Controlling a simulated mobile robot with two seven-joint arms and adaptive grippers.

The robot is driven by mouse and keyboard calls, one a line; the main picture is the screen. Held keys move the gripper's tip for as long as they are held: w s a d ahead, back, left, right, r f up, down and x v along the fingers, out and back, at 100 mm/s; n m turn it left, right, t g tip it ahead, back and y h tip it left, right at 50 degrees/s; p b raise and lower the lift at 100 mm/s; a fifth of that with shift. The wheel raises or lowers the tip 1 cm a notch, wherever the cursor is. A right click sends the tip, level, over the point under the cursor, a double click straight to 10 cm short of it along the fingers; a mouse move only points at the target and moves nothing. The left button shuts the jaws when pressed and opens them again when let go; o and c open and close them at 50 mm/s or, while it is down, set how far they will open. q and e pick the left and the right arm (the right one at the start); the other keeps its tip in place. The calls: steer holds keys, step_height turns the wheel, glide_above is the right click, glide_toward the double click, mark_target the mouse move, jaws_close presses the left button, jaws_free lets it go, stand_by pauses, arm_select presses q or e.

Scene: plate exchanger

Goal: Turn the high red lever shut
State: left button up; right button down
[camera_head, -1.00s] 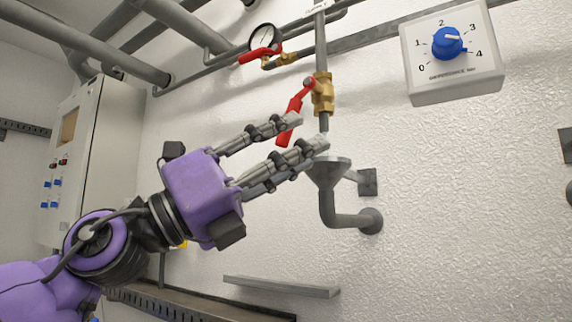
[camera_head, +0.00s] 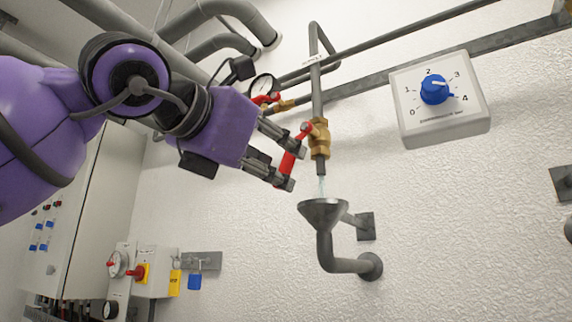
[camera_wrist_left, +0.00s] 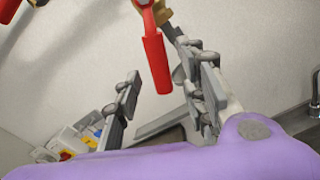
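The red lever (camera_head: 288,162) sits on a brass valve (camera_head: 319,138) in a vertical pipe and slants down to the left. A thin stream of water falls from the valve outlet into a grey funnel (camera_head: 323,212). My left gripper (camera_head: 294,168) reaches in from the upper left, its fingers on either side of the lever. In the left wrist view the lever (camera_wrist_left: 156,62) hangs between two spread fingers (camera_wrist_left: 162,98), with gaps on both sides. I see no clear contact. My right gripper is out of view.
A gauge (camera_head: 262,86) with another red handle beside it is partly behind my left gripper. A white box with a blue knob (camera_head: 434,90) is on the wall at right. A grey cabinet (camera_head: 100,215) stands at left.

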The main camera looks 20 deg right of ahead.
mark_target(283, 166)
arm_select(q)
steer(key=shift+x, duration=1.95)
jaws_close()
